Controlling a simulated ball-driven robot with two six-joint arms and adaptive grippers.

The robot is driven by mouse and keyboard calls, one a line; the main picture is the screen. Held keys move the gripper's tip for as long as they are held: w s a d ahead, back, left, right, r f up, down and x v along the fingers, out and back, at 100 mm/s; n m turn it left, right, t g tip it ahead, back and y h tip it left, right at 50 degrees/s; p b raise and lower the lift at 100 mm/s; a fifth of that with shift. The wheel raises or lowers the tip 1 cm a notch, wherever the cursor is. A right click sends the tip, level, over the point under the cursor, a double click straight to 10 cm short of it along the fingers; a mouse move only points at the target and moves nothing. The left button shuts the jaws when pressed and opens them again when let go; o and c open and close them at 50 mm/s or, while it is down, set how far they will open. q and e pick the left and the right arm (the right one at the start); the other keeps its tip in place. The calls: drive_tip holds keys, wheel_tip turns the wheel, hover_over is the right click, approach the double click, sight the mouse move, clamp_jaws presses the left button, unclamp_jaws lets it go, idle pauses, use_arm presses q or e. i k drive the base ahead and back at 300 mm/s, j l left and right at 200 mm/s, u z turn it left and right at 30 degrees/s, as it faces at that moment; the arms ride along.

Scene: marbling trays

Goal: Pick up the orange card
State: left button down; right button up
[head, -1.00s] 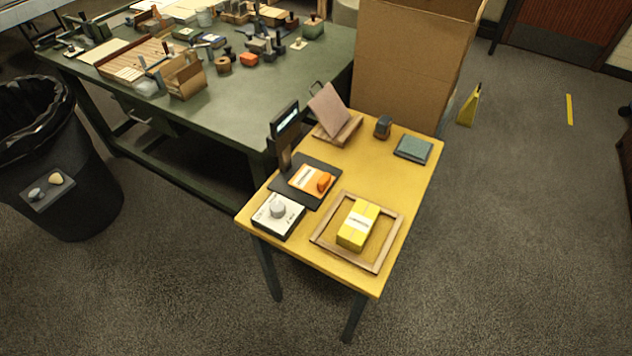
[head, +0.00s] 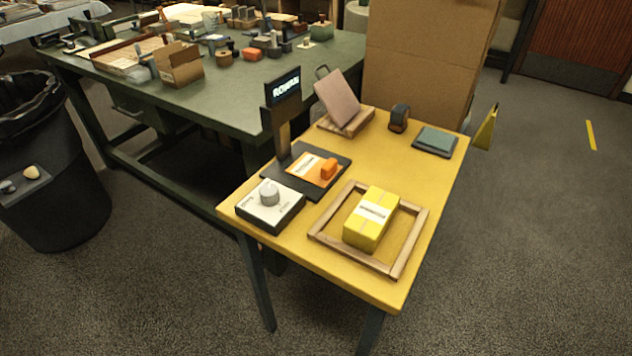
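The orange card (head: 302,169) lies flat on a dark pad (head: 279,182) on the yellow table (head: 340,266). It has a pale label across it. A dark post with a lit sign (head: 284,89) stands at the pad's back left. Neither of my grippers is in view.
A white box with a grey knob (head: 270,205) is in front of the pad. A wooden frame (head: 398,262) surrounds a yellow block (head: 368,228). A card holder (head: 347,122) stands behind. A green workbench (head: 230,101), cardboard box (head: 425,60) and black bin (head: 68,192) are nearby. Floor at right is open.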

sight(309, 167)
drive_tip(key=l+u, duration=0.4)
drive_tip(key=k+l+u, duration=0.15)
drive_tip(key=l+u, duration=0.3)
drive_tip(key=k+l+u, duration=0.15)
drive_tip(key=l+u, duration=0.25)
drive_tip(key=j, duration=0.1)
